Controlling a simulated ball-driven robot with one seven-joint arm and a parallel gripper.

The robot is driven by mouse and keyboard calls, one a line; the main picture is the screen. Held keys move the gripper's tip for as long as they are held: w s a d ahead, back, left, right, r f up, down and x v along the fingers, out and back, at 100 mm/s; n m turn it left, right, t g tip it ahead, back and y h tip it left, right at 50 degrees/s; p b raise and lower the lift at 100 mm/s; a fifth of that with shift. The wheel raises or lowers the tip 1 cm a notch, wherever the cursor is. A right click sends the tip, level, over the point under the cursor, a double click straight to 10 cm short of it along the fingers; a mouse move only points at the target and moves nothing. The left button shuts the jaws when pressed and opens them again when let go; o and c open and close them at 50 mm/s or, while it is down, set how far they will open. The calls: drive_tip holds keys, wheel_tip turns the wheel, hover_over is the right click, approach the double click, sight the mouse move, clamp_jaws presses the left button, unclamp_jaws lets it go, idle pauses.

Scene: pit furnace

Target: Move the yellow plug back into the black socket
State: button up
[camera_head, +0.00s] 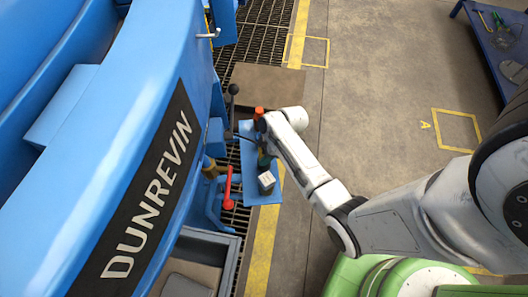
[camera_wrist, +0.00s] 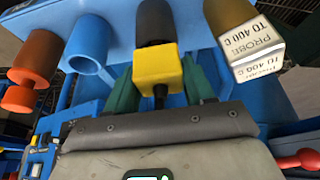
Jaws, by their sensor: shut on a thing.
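The yellow plug (camera_wrist: 157,70) is a cube-like block with a dark stem toward my gripper. It sits between the two green fingers of my gripper (camera_wrist: 160,84), which is shut on it. The black socket (camera_wrist: 154,20), a dark cylinder on the blue panel (camera_wrist: 115,20), is straight behind the plug in the wrist view. The plug overlaps the socket's near end, so I cannot tell whether they touch or how deep the plug sits.
A white block labelled PROBE (camera_wrist: 252,45) is close on the right.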

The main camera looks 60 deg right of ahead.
drive_tip(key=shift+f+b, duration=0.3)
drive_tip(key=shift+f, duration=0.15)
drive_tip(key=o, duration=0.8)
drive_tip(key=shift+r, duration=0.15)
drive_tip(key=p+v, duration=1)
drive_tip(key=v, duration=0.1)
idle(0.6)
